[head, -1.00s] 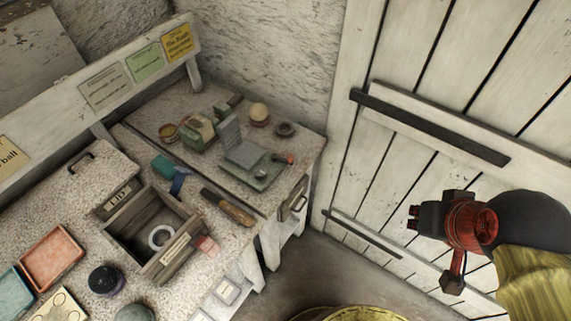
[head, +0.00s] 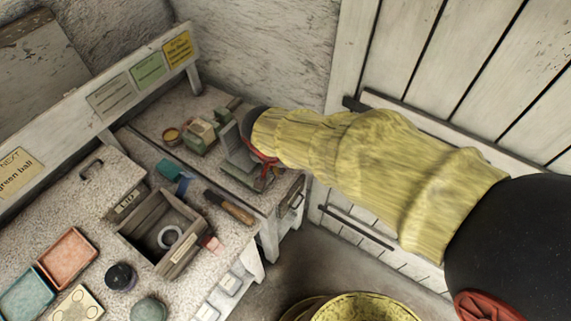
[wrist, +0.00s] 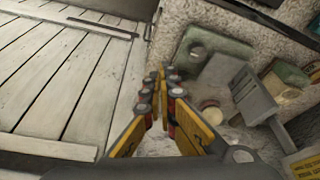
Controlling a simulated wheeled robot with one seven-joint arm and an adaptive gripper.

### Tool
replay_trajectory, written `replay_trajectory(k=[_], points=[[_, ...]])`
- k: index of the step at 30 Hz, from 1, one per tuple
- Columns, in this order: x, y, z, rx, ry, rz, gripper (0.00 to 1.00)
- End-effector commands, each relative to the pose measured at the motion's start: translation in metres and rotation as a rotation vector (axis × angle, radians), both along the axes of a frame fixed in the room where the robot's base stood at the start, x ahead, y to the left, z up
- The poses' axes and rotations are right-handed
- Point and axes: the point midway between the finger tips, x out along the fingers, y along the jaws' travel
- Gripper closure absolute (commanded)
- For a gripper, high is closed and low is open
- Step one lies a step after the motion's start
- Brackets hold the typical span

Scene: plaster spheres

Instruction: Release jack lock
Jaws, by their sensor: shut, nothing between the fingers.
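The jack stands on the back right of the bench. Its grey top plate (head: 240,157) and green base (head: 238,176) show in the head view, partly covered by my gripper. In the wrist view I take the green base (wrist: 222,48) and the grey plate (wrist: 224,75) to be the jack, to the right of my fingers. My gripper (wrist: 160,88) is shut and empty. In the head view it (head: 265,178) hangs over the jack's right side; I cannot tell whether it touches. The lock itself is not clear in either current view, and the red knob seen earlier is hidden.
A grey upright plate (wrist: 255,95) and a pale ball (wrist: 210,106) are close to my gripper. A green box (head: 200,133) stands left of the jack. A wooden tray (head: 140,238) and a brown-handled tool (head: 230,206) lie nearer. The plank door (head: 450,60) is to the right.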

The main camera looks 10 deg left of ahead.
Motion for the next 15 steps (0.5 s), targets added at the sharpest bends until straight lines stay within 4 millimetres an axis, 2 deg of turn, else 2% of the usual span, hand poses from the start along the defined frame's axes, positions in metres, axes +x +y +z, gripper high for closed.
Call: replay_trajectory(k=[10, 15], points=[[0.001, -0.001, -0.002, 0.000, 0.000, -0.001, 1.00], [0.006, -0.002, -0.020, -0.002, 0.003, -0.003, 1.00]])
